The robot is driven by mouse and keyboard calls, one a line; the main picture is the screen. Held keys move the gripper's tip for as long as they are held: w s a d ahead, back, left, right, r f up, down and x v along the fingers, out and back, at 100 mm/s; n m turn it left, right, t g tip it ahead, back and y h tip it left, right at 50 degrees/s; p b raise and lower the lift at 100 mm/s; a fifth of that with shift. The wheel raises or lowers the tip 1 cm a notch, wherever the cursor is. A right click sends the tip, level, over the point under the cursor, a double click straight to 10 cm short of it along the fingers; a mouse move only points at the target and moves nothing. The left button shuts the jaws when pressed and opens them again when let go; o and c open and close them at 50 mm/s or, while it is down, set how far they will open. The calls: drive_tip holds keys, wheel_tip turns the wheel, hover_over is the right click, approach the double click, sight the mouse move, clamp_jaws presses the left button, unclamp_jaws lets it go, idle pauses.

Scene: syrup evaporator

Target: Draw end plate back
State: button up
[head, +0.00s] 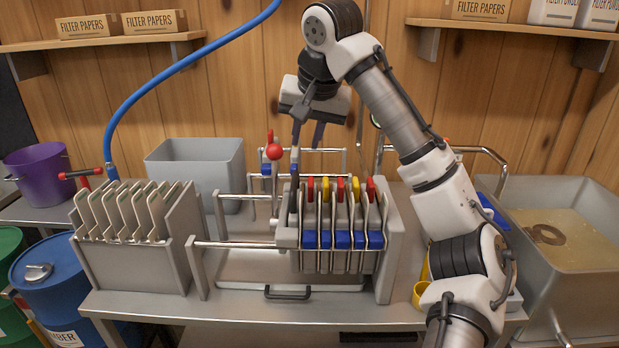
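The filter press stands on the bench with its pack of plates (343,225) at the right end of the rails. The plates carry red and yellow tabs on top and blue pieces below. The end plate (287,236) is the grey block at the left of the pack; it appears close against the plates. A grey upright with a blue band (294,168) rises above it. A red ball knob (274,152) is just left of it. My gripper (307,143) points down above the end plate, fingers apart and apparently empty. Its left finger overlaps the upright; I cannot tell whether they touch.
A rack of pale plates (125,212) stands left of the press. Chrome rails (235,244) span the open gap left of the end plate. A grey bin (190,160) is behind, and a tank of amber liquid (570,240) is at right. A blue hose (150,85) arches at left.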

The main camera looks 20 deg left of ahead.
sight(295, 182)
drive_tip(key=p+x, duration=0.1)
drive_tip(key=x, duration=1.1)
drive_tip(key=shift+a+f, duration=0.25)
drive_tip(key=shift+f, duration=0.05)
drive_tip(key=shift+c, duration=0.4)
clamp_jaws()
